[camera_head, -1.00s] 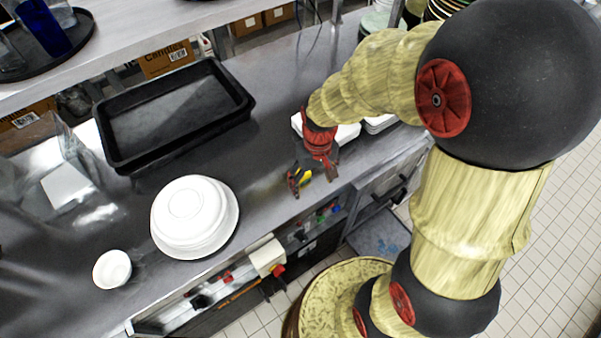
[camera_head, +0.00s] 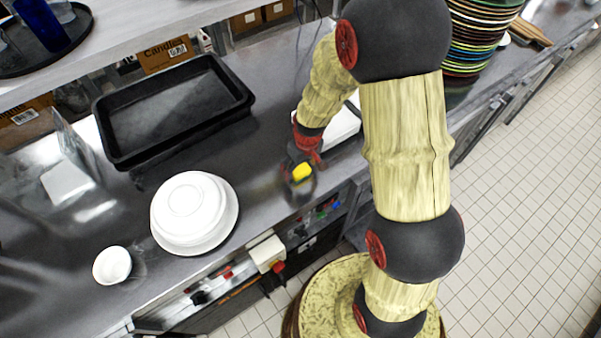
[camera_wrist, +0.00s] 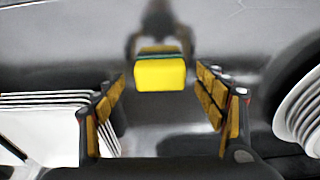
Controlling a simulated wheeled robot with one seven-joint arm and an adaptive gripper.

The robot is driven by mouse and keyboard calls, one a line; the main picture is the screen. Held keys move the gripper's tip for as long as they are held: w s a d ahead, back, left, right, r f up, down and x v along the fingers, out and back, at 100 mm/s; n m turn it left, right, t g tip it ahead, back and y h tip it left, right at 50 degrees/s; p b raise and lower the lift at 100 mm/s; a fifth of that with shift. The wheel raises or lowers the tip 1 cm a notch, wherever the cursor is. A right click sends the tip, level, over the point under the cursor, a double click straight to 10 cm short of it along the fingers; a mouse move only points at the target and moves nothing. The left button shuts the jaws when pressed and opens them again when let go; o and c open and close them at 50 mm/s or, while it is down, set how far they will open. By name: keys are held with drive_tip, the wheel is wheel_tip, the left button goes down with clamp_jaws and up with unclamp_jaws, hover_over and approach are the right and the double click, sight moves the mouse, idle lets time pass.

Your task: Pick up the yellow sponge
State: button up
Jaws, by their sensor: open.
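The yellow sponge (camera_wrist: 160,72) has a dark green layer along its far edge. In the wrist view it lies on the steel counter, ahead of my gripper (camera_wrist: 165,98) and between the lines of its two open fingers. It looks a little beyond the fingertips, and I cannot tell the exact gap. In the head view the sponge (camera_head: 302,172) shows as a small yellow patch beside my gripper (camera_head: 299,176), near the counter's front edge. My gripper is open and holds nothing. Its fingers are partly blurred in the head view.
A black tray (camera_head: 228,90) lies behind. White square plates (camera_head: 343,126) are close by my gripper, partly hidden by my arm. Coloured plates (camera_head: 478,38) are stacked at the right.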

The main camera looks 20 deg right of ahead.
drive_tip(key=shift+w+f, duration=0.1)
drive_tip(key=shift+f, duration=0.85)
drive_tip(key=c, duration=0.3)
drive_tip(key=c, duration=0.8)
drive_tip(key=shift+r, duration=0.15)
